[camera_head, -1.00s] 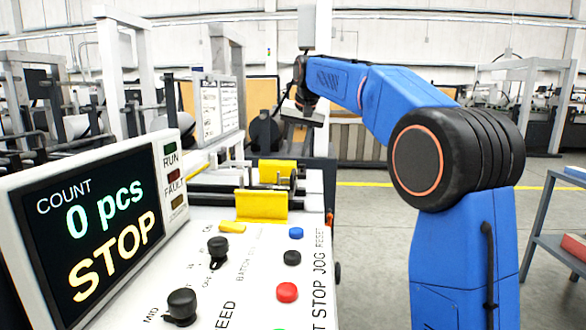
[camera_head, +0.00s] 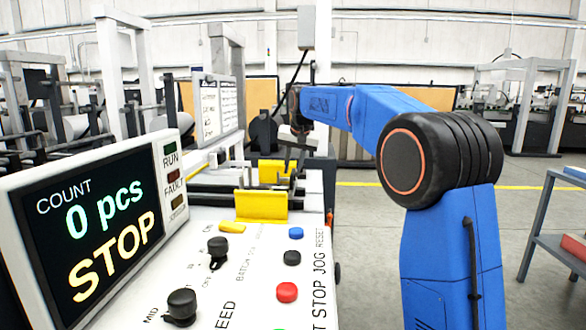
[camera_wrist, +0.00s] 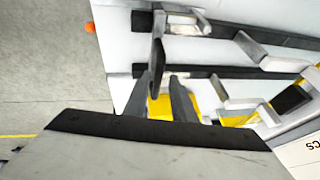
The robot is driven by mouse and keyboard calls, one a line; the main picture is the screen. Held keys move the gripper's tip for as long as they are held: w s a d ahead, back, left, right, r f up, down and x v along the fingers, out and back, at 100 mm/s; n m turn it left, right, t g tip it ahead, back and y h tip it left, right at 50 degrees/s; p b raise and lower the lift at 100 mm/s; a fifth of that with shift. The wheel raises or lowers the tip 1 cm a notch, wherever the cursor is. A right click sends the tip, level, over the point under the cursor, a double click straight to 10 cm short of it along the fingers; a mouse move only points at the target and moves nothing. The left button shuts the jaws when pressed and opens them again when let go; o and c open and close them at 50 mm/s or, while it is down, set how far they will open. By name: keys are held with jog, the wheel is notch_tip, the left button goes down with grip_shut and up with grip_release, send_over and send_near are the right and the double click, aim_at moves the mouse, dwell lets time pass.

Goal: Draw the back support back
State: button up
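On the machine bed, two yellow pieces show in the head view: a nearer upright plate (camera_head: 262,206) and a farther yellow block (camera_head: 272,171). I cannot tell for sure which part is the back support. My gripper (camera_head: 291,168) reaches down over the farther yellow block at the bed's right side. In the wrist view, its two grey fingers (camera_wrist: 162,86) stand apart, with a yellow surface (camera_wrist: 160,106) showing between them. A dark upright lever (camera_wrist: 157,62) stands at the fingertips. Whether the fingers touch anything cannot be told.
Dark rails (camera_wrist: 222,72) cross the bed, with grey brackets on them. The control panel (camera_head: 215,270) with knobs and buttons is in front, beside a display (camera_head: 95,225) reading STOP. Open floor (camera_head: 365,230) lies to the right; a shelf (camera_head: 560,228) stands at far right.

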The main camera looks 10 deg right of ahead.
grip_shut()
jog(key=s+d, duration=0.3)
jog(key=d, duration=0.6)
jog(key=shift+o, duration=1.5)
grip_release()
jog(key=a+v, duration=0.1)
jog(key=v, duration=1.6)
jog(key=shift+s+d+r, duration=0.2)
jog(key=shift+s+d, duration=0.05)
jog(key=shift+d, duration=0.05)
